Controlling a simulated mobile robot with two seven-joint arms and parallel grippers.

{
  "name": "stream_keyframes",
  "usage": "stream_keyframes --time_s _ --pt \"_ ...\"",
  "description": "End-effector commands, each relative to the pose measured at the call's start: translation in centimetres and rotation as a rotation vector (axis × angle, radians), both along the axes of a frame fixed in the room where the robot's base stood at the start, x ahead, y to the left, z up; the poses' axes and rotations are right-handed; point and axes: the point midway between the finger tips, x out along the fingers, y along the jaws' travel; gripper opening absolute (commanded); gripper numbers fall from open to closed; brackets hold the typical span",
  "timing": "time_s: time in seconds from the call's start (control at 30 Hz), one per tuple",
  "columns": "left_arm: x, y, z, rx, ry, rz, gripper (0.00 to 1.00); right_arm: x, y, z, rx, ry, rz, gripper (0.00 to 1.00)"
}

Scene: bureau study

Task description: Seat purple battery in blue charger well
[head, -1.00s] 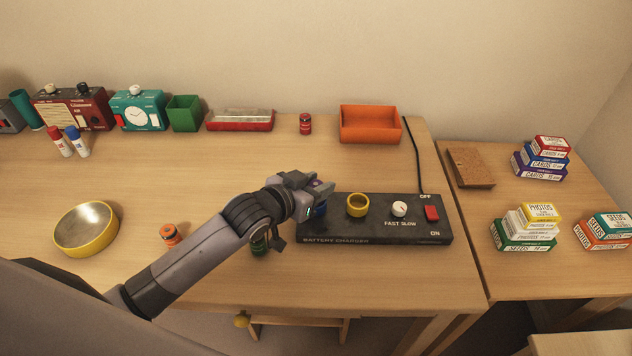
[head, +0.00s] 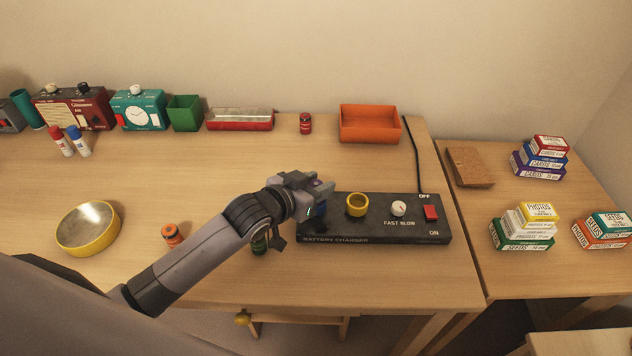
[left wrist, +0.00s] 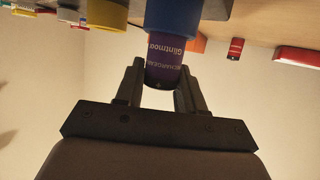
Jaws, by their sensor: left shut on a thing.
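The black battery charger (head: 375,230) lies near the table's front edge. Its blue well (head: 321,209) is at its left end, mostly hidden by my left gripper (head: 318,188) in the head view. In the left wrist view, the purple battery (left wrist: 164,72) is between the fingers of my left gripper (left wrist: 160,88), which is shut on it. The battery is in line with the blue well (left wrist: 175,18), its far end at or inside the well's mouth; how deep I cannot tell. My right gripper is not in view.
The charger's empty-looking yellow well (head: 357,205), white knob (head: 398,208) and red switch (head: 431,213) are right of the gripper. A green battery (head: 259,243) and an orange battery (head: 172,235) stand left of the charger, near my arm. A yellow round dish (head: 88,228) is farther left.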

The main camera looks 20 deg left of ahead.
Motion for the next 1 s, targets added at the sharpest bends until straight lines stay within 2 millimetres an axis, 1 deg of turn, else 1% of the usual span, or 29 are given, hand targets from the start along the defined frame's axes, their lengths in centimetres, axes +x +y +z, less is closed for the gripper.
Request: stream_keyframes --time_s 0.33,0.87,0.9,0.93,1.0 --pt "0.0 0.0 -0.1 0.000 -0.001 0.000 0.04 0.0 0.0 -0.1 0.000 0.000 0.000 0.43" --pt "0.0 0.0 -1.2 0.000 -0.001 0.000 0.04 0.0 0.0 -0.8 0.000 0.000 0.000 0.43" --pt "0.0 0.0 -1.2 -0.001 -0.002 0.000 0.42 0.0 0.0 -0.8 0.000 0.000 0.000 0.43" --pt "0.0 0.0 -1.1 -0.001 -0.002 0.000 0.49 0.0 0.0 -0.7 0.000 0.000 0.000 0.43" --pt "0.0 0.0 -1.1 0.000 -0.001 0.000 0.49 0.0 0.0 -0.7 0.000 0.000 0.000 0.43"
